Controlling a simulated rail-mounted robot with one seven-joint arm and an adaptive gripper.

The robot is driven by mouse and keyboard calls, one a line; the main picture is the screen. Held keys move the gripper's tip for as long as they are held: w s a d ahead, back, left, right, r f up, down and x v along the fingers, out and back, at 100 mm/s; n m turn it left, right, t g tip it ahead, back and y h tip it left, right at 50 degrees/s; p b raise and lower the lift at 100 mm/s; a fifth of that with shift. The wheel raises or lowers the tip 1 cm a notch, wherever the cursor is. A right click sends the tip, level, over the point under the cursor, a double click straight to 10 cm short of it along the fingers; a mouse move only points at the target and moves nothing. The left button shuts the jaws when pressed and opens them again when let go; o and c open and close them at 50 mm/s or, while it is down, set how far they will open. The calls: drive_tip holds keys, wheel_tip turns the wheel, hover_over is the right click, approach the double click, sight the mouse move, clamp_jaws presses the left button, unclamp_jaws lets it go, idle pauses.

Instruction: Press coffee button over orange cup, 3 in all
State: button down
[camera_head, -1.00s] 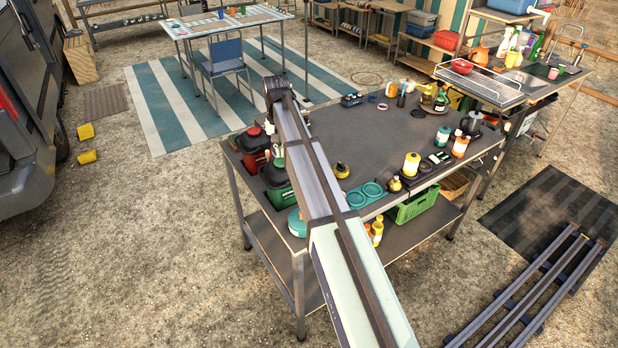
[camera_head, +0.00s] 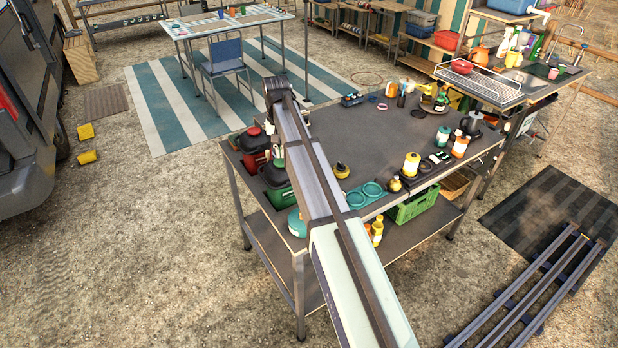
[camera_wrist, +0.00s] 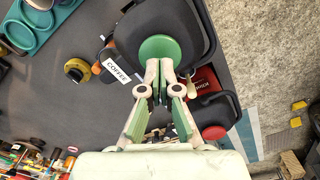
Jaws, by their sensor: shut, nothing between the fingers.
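In the wrist view, a dark machine with a white COFFEE label (camera_wrist: 118,72) lies under my gripper (camera_wrist: 159,72). A round green button (camera_wrist: 163,49) sits on its top. My gripper is shut and empty, with its fingertips at the near edge of the green button; I cannot tell whether they touch it. An orange item (camera_wrist: 97,67), possibly the orange cup, shows partly beside the label, mostly hidden by the machine. In the head view the green-and-black machine (camera_head: 276,177) stands at the table's left end, and my arm hides my gripper.
A yellow-and-black item (camera_wrist: 77,70) and teal ring holder (camera_wrist: 45,25) lie to the left. The table's middle (camera_head: 385,135) is clear.

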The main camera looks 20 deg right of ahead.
sight(281, 160)
drive_tip(key=shift+f, duration=0.15)
drive_tip(key=shift+f+b, duration=0.55)
drive_tip(key=shift+f, duration=1.15)
drive_tip(key=shift+r, duration=0.2)
drive_tip(key=shift+r+p, duration=1.2)
drive_tip(key=shift+r, duration=0.55)
drive_tip(key=shift+f, duration=0.25)
